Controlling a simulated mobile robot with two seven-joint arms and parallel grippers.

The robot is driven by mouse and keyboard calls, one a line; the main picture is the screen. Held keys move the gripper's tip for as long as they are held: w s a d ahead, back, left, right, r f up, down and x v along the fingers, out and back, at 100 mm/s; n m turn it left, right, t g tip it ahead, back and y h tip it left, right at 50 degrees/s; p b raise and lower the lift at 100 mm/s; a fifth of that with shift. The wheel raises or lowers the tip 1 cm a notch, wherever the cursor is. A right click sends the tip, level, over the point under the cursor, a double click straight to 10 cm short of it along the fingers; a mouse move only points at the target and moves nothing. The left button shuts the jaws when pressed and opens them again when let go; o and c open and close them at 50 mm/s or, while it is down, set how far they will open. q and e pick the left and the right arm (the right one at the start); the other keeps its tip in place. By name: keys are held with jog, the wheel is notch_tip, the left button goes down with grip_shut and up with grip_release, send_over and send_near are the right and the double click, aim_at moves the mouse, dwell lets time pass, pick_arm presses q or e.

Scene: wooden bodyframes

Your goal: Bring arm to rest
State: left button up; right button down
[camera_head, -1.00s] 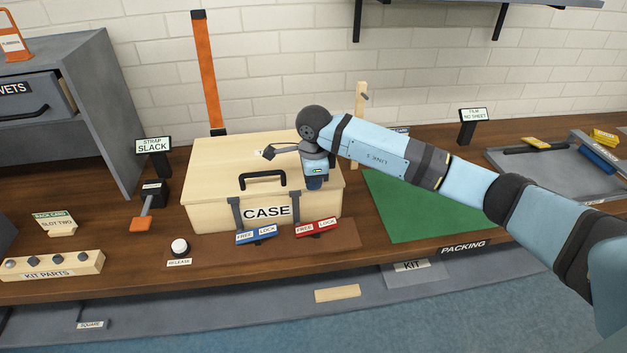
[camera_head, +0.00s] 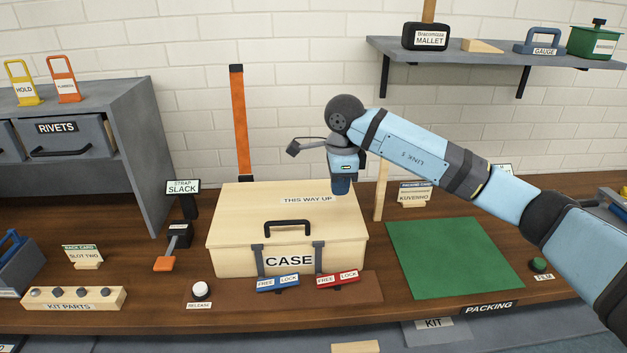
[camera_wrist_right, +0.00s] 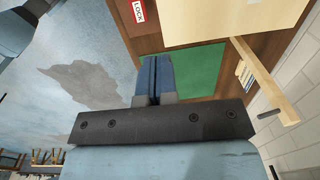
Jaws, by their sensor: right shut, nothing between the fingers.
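My right arm comes in from the right in the head view. Its gripper (camera_head: 341,188) points down above the rear right part of the wooden case (camera_head: 230,235) and appears clear of the lid. The blue fingers are together with nothing between them; the shut fingers (camera_wrist_right: 155,76) also show in the right wrist view. My left gripper is out of view.
A green mat (camera_head: 455,258) lies bare right of the case. An upright wooden post (camera_head: 380,190) stands behind the case's right side. A wall shelf (camera_head: 490,55) is at upper right. The rivets cabinet (camera_head: 130,130) and kit parts block (camera_head: 72,298) are at left.

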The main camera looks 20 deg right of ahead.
jog(key=s+a+f+g+y+p, duration=0.1)
jog(key=s+a+f+y, duration=0.3)
jog(key=a, duration=0.4)
jog(key=s+a+f+g+y+p, duration=0.1)
jog(key=s+a+f+y+p, duration=0.1)
jog(key=s+a+y, duration=0.45)
jog(key=s+a+r+m+t+y+p, duration=0.3)
jog(key=s+a+m+y, duration=0.1)
jog(key=a+m+y, duration=0.6)
jog(key=s+d+f+m+t+h+p, duration=0.2)
jog(key=d+f+m+t+h, duration=0.5)
jog(key=m, duration=0.7)
jog(key=s+d+f+m+t+h+p, duration=0.25)
jog(key=d+m+t+h, duration=0.4)
jog(key=m, duration=0.85)
jog(key=s+d+f+m+g+h, duration=0.2)
jog(key=s+f+m+g+h, duration=0.2)
jog(key=s+f+m, duration=0.4)
jog(key=s+f, duration=0.3)
jog(key=s, duration=0.2)
jog(key=shift+s+d+m+p, duration=0.15)
jog(key=shift+d+m+p, duration=0.1)
jog(key=shift+m+p, duration=0.15)
